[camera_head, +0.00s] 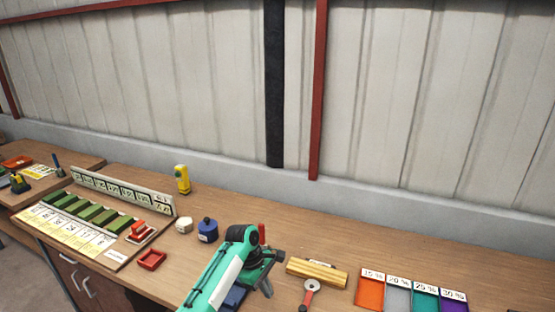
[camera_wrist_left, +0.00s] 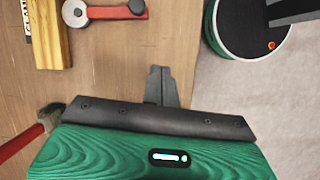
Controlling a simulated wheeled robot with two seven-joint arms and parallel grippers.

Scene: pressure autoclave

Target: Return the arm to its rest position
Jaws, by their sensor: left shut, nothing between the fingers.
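My left arm (camera_head: 215,280) reaches in from the bottom of the head view, teal with a black wrist joint. Its gripper (camera_head: 266,288) hangs over the workbench, left of a yellow wooden block. In the left wrist view the gripper's grey fingers (camera_wrist_left: 161,86) are together and empty, in front of its green housing (camera_wrist_left: 150,155). Wooden bench top shows behind them. My right gripper is not in view.
The yellow block (camera_head: 317,272) and a red round-headed tool (camera_head: 311,287) lie close on the right. Coloured percent-labelled trays (camera_head: 370,290) stand further right. A blue pot (camera_head: 207,231), a red tray (camera_head: 151,260) and a labelled rack (camera_head: 120,192) are on the left.

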